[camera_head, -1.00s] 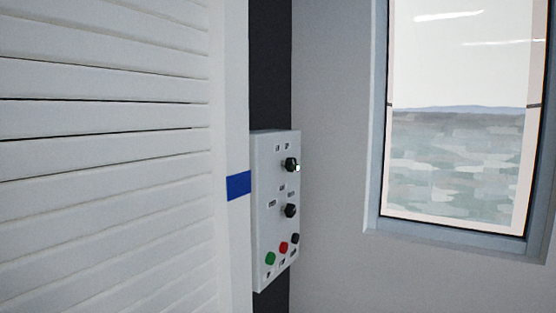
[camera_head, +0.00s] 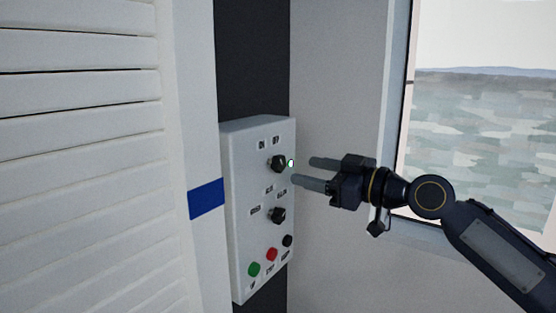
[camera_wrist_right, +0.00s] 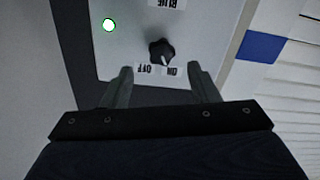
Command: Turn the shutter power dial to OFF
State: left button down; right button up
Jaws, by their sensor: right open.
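The shutter power dial (camera_head: 278,163) is the upper black knob on the grey control box, with a lit green lamp (camera_head: 291,163) beside it. In the right wrist view the dial (camera_wrist_right: 160,48) shows upside down with ON and OFF labels, and its white mark points toward ON. My right gripper (camera_head: 306,171) is open and empty, just right of the box, apart from the dial. In the right wrist view its fingers (camera_wrist_right: 160,71) are spread to either side of the dial. My left gripper is not in view.
The control box (camera_head: 245,215) also carries a lower black knob (camera_head: 277,215) and green (camera_head: 254,269), red (camera_head: 271,254) and black (camera_head: 288,240) buttons. A white slatted shutter (camera_head: 80,180) stands at left, a window (camera_head: 480,140) at right.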

aim_at(283, 166)
jog(key=p+x, duration=0.2)
jog(key=x, duration=0.3)
jog(key=shift+a+r, duration=0.1)
jog(key=shift+a, duration=0.1)
jog(key=shift+w+a, duration=0.3)
jog(key=shift+a, duration=0.05)
jog(key=shift+c, duration=0.2)
jog(key=c, duration=0.9)
